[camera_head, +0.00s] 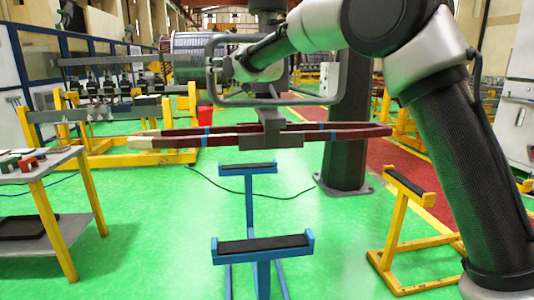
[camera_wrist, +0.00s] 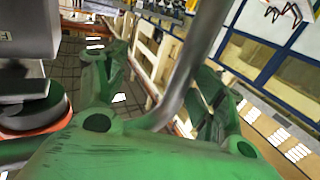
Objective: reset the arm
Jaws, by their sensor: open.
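My arm reaches in from the right in the head view. My gripper (camera_head: 222,68) is at the left side of a grey tubular handle frame (camera_head: 300,102). In the wrist view my green gripper (camera_wrist: 158,80) has its two fingers spread apart. A grey bent tube (camera_wrist: 190,75) passes between them, close to the palm; I cannot tell whether it touches. Below the handle frame, a grey clamp block (camera_head: 270,140) carries a long dark red coil (camera_head: 345,133) with blue bands and pale left ends, level above the floor.
Blue stands (camera_head: 262,245) with dark pads are below the coil. A yellow stand (camera_head: 405,190) is at right, and a yellow-legged table (camera_head: 70,225) at left. A dark column (camera_head: 345,155) rises behind. Green floor is clear between them.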

